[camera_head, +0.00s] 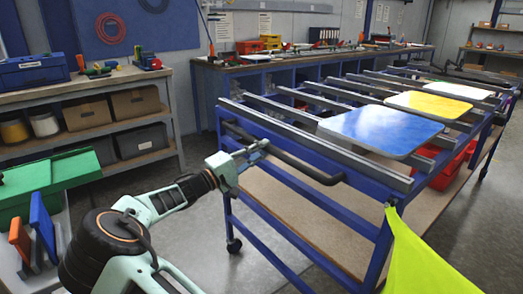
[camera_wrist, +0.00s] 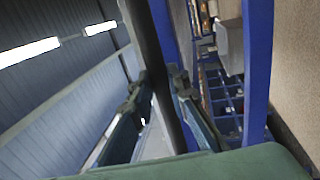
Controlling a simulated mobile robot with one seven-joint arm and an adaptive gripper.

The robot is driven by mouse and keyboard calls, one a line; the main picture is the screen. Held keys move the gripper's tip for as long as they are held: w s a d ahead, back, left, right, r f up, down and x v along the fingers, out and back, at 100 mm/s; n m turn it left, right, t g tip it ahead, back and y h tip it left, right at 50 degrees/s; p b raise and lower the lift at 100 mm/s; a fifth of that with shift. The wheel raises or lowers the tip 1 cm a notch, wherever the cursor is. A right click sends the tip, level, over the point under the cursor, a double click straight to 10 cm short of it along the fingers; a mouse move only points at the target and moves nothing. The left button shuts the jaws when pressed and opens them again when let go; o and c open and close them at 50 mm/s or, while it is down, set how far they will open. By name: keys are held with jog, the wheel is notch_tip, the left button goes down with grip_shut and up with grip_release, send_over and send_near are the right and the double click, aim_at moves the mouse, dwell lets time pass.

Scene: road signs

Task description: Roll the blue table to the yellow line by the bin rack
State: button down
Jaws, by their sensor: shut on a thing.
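The blue table (camera_head: 378,252) is a long blue-framed wheeled table with grey crossbars and a lower wooden shelf. It fills the middle and right of the head view. My gripper (camera_head: 256,150) is shut on its black push handle (camera_head: 305,169) at the near end. In the wrist view, the fingers of my gripper (camera_wrist: 160,105) lie on both sides of the dark handle bar (camera_wrist: 150,50). A blue panel (camera_head: 380,130), a yellow panel (camera_head: 430,104) and a white panel (camera_head: 462,90) lie on top. I cannot make out the yellow line or surely identify the bin rack.
A workbench (camera_head: 95,80) with bins stands at the left. A long blue bench (camera_head: 270,70) runs behind the table. A green lid (camera_head: 55,180) and upright panels are at lower left. Yellow-green fabric (camera_head: 425,260) hangs at the near right corner. Grey floor (camera_head: 185,225) is open left of the table.

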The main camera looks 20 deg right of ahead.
jog(key=shift+w+a+r, duration=0.35)
jog(key=shift+r, duration=0.05)
jog(key=c, duration=1.9)
grip_release()
jog(key=shift+f, duration=0.15)
jog(key=shift+s, duration=0.1)
jog(key=v, duration=1.2)
